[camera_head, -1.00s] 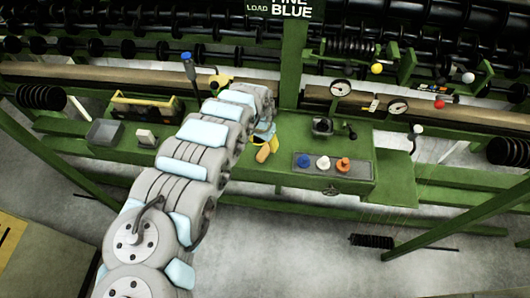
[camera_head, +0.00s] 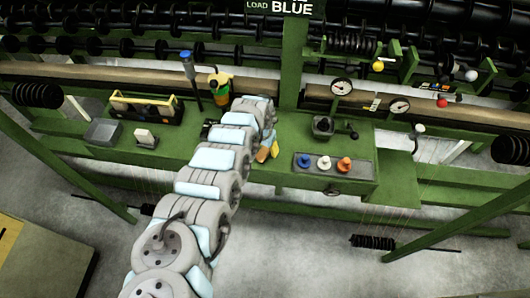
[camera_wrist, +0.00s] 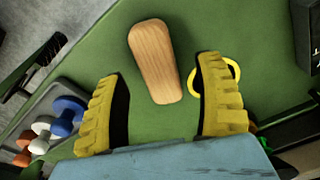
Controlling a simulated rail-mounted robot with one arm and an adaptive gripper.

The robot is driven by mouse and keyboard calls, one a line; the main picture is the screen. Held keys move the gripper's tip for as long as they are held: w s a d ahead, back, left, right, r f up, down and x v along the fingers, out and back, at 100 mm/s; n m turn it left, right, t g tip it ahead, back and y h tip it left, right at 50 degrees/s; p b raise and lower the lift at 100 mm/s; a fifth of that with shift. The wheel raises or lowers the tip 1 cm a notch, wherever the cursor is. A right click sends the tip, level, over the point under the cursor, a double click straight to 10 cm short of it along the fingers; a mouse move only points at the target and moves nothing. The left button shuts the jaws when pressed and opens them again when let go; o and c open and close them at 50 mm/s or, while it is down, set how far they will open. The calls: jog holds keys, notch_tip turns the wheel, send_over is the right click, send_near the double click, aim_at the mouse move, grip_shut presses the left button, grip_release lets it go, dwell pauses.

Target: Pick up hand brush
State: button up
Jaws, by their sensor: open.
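The hand brush shows as a rounded wooden block (camera_wrist: 154,62) on the green bench in the wrist view; no bristles are visible. In the head view a small tan part of it (camera_head: 263,154) shows just beyond the end of my arm. My gripper (camera_wrist: 160,95) is open, with yellow ridged fingers on either side of the wood's near end. Its far end reaches past the fingertips. Green bench shows between the wood and both fingers. In the head view my wrist hides most of the gripper, with only a bit of yellow finger (camera_head: 275,149) showing.
A grey tray (camera_head: 308,170) with blue, white and orange knobs lies right of the gripper. A yellow ring (camera_wrist: 236,80) lies partly behind the right finger. A yellow-topped bottle (camera_head: 219,88), a blue-capped post (camera_head: 190,75) and a yellow-handled toolbox (camera_head: 147,108) stand left.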

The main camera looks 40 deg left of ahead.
jog(key=shift+w+f+b, duration=0.1)
jog(key=shift+f+b, duration=0.45)
jog(key=shift+f, duration=0.75)
grip_shut()
